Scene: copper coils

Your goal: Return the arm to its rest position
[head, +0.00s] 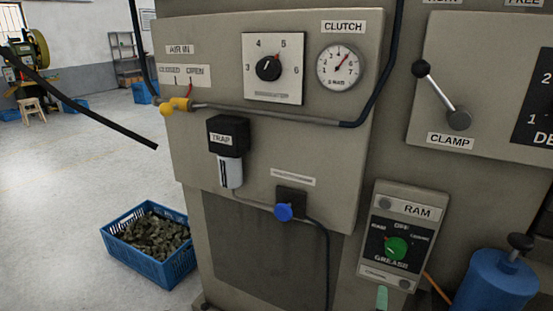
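Neither of my grippers shows in the head view, and I cannot see what they hold. A grey machine (190,130) fills the middle and right. Below are the TRAP filter (229,160) with a clear bowl and a blue knob (284,212). At right are the CLAMP lever (440,93), tilted with its black ball at upper left, and the RAM box (400,235) with a green knob (396,248).
A blue crate (126,262) of dark metal pieces stands on the floor at lower left. A blue container (493,285) is at lower right. A thin black bar or cable (110,124) slants in from the left. Open floor (60,190) lies left of the machine.

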